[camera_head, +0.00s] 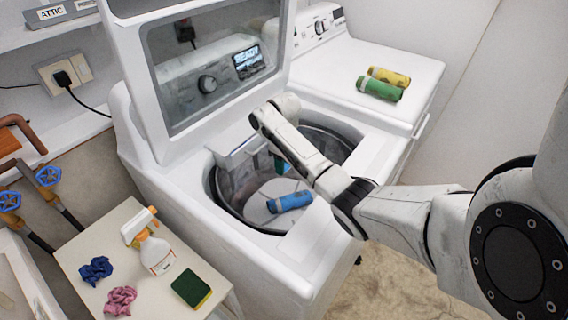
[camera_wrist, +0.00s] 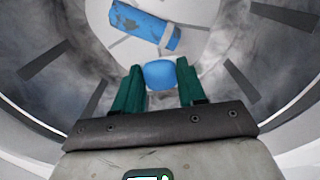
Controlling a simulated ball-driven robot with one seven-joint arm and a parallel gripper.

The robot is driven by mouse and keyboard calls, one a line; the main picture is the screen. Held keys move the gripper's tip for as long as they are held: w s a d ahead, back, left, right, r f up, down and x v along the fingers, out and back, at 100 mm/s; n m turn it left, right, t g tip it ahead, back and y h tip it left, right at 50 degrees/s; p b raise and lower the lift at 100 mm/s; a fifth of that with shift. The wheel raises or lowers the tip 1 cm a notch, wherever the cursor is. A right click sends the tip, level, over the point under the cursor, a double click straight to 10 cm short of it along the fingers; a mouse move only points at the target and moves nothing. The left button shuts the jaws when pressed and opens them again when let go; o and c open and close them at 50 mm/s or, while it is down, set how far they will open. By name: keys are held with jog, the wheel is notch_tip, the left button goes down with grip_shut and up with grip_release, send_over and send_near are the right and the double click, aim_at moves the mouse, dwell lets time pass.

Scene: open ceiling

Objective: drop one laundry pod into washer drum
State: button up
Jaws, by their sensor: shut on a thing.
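My gripper (camera_wrist: 160,82) has green fingers and is shut on a small rounded blue laundry pod (camera_wrist: 160,74). In the head view my gripper (camera_head: 280,166) reaches down through the open top of the washer (camera_head: 170,196), inside the mouth of its drum (camera_head: 240,188). The pod cannot be made out in the head view. In the wrist view the grey drum (camera_wrist: 215,28) lies beyond the fingertips, and the pod is between the fingers.
A blue cylinder (camera_head: 290,202) lies in the drum; it also shows in the wrist view (camera_wrist: 145,25). The washer lid (camera_head: 215,75) stands raised. Yellow (camera_head: 390,76) and green (camera_head: 380,89) cylinders lie on the neighbouring machine. A side table (camera_head: 190,253) holds a spray bottle (camera_head: 155,250), sponge (camera_head: 191,288) and cloths.

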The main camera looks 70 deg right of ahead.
jog(key=o, duration=1.1)
jog(key=shift+r, duration=0.1)
notch_tip(320, 180, up, 11)
jog(key=p, duration=0.1)
jog(key=shift+f+p, duration=0.2)
jog(key=shift+p, duration=0.15)
